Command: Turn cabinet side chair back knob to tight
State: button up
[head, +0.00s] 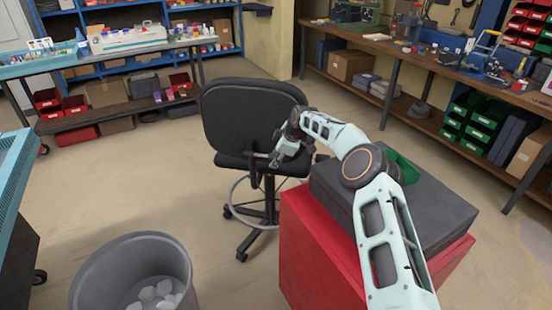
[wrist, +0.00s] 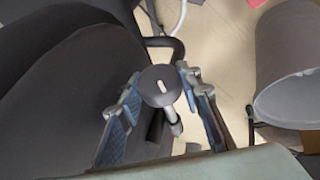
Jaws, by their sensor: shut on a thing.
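The chair (head: 250,110) has a black seat and backrest on a wheeled base with a foot ring; it stands left of my arm in the head view. In the wrist view its dark padding (wrist: 60,105) fills the left side. The back knob (wrist: 160,84), dark and round with a short white mark on its face, sits between my two fingers. My gripper (wrist: 160,76) is shut on this knob, one finger at each side. In the head view my gripper (head: 273,158) is at the chair's right side by the back support, and the knob is too hidden to make out.
A grey bin (head: 132,262) with crumpled white pieces stands at the front left; it also shows in the wrist view (wrist: 288,75). A red cabinet (head: 318,240) with a grey top is beneath my arm. Workbenches line the back; open floor lies left of the chair.

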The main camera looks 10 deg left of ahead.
jog(key=o, duration=1.2)
jog(key=shift+s+d+r, duration=0.1)
jog(key=shift+d+r, duration=0.05)
jog(key=shift+r, duration=0.25)
jog(key=v, duration=0.7)
jog(key=shift+s, duration=0.15)
